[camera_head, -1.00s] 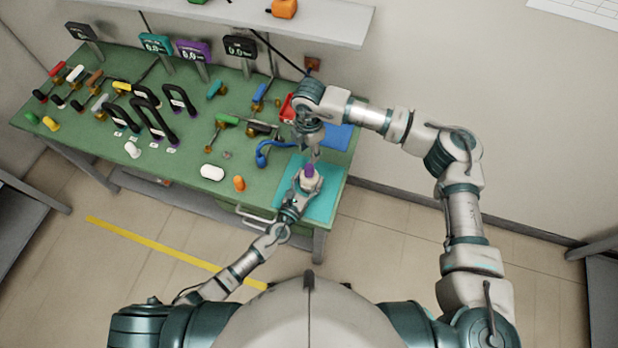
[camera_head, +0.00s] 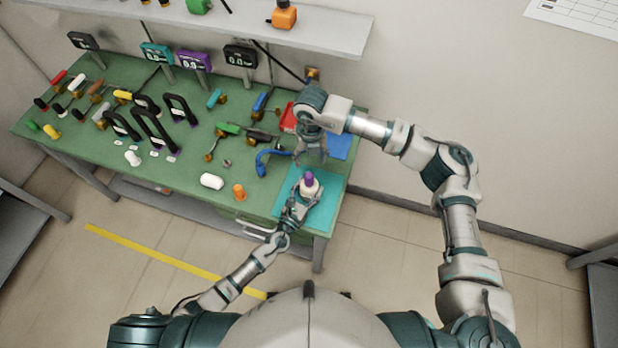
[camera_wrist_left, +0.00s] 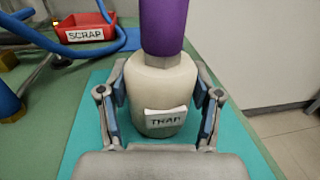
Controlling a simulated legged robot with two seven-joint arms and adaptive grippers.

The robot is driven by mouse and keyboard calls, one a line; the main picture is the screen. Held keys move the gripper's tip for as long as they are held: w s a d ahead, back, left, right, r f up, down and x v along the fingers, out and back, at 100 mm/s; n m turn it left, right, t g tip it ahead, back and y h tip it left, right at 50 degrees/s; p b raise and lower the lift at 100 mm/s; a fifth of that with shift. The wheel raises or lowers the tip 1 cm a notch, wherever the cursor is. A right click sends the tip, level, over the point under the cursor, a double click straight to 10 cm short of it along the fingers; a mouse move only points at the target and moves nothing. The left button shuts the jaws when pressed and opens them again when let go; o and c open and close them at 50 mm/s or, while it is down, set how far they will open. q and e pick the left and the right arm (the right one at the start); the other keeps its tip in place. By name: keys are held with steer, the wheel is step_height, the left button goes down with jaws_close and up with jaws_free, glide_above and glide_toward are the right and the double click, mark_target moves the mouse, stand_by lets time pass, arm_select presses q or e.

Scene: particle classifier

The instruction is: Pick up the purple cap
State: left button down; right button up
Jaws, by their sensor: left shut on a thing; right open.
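The purple cap (camera_head: 309,178) sits on top of a white bottle (camera_head: 309,188). In the left wrist view the cap (camera_wrist_left: 163,25) is at the top centre, cut off by the frame edge. The white bottle (camera_wrist_left: 158,85), labelled "TRAP", stands upright below it. My left gripper (camera_head: 304,196) is shut on the bottle, with a finger on each side of it in the left wrist view (camera_wrist_left: 162,105). My right gripper (camera_head: 311,155) is open and empty, above and behind the cap in the head view, not touching it.
The bottle is over a teal mat (camera_head: 325,205) at the bench's right end. A red SCRAP bin (camera_wrist_left: 82,33) and a blue hose (camera_head: 266,160) are behind. A white cylinder (camera_head: 212,181) and an orange piece (camera_head: 239,191) lie left. Valves and gauges fill the left bench.

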mark_target(309, 174)
steer(key=n, duration=0.2)
steer(key=shift+n, duration=0.4)
steer(key=shift+d+f+n, duration=0.1)
steer(key=shift+n, duration=0.2)
step_height(309, 174, down, 6)
steer(key=shift+f, duration=0.1)
steer(key=shift+w+a+f, duration=0.1)
steer(key=shift+a+f, duration=0.05)
steer(key=shift+f, duration=1.2)
steer(key=shift+a+f, duration=0.15)
steer(key=shift+f, duration=1.2)
steer(key=c, duration=1)
